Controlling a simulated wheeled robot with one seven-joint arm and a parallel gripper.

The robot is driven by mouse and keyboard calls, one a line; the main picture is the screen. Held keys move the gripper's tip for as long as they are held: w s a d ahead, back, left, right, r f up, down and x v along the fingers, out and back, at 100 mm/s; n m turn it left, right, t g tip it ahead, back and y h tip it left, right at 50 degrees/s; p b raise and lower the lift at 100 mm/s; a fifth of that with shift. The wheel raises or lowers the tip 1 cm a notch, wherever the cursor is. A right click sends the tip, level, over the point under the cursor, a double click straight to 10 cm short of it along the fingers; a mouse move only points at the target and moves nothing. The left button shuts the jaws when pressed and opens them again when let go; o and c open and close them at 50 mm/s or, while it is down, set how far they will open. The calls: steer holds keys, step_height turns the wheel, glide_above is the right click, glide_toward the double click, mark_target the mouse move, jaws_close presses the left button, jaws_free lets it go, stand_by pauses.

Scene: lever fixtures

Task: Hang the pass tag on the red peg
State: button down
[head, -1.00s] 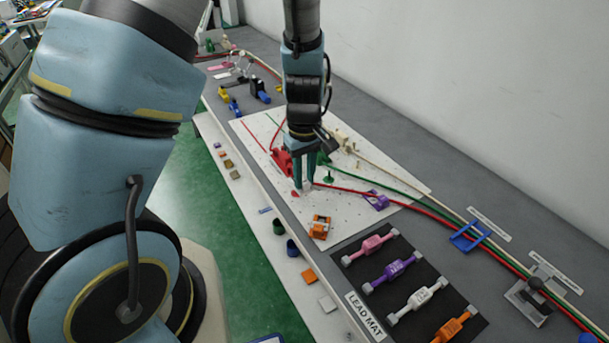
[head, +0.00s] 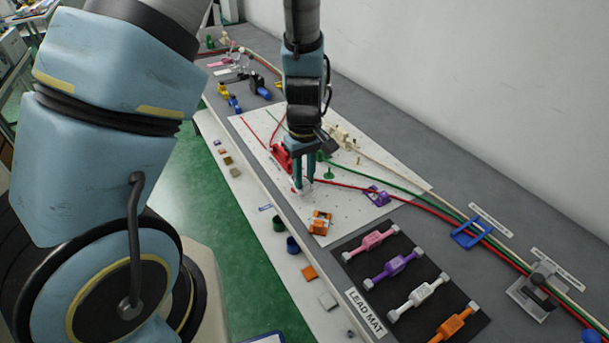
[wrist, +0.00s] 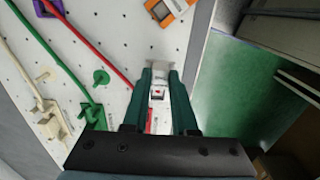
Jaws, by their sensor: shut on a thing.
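My gripper (head: 304,184) points down over the white perforated board, its two teal fingers closed on a small pale tag. In the wrist view the tag (wrist: 158,82), whitish grey with a small red mark, sits between the fingertips (wrist: 158,95); I take it to be the pass tag. Its hole or loop cannot be made out. I cannot clearly make out the red peg; the fingers and tag cover that spot in the head view. Whether the tag touches anything below is unclear.
A red fixture (head: 282,158) stands just behind my gripper. A green peg (head: 329,174) and red and green cables lie to the right. An orange device (head: 320,222) and a purple clip (head: 377,196) sit nearer. The black lead mat (head: 392,253) holds several coloured leads.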

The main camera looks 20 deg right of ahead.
steer(key=shift+f, duration=0.15)
steer(key=shift+f+b, duration=0.45)
steer(key=shift+f, duration=0.15)
steer(key=shift+f, duration=0.2)
stand_by(0.5)
steer(key=shift+f+b, duration=0.35)
steer(key=shift+f, duration=0.1)
steer(key=c, duration=0.6)
jaws_free()
steer(key=o, duration=0.5)
steer(key=shift+c, duration=0.2)
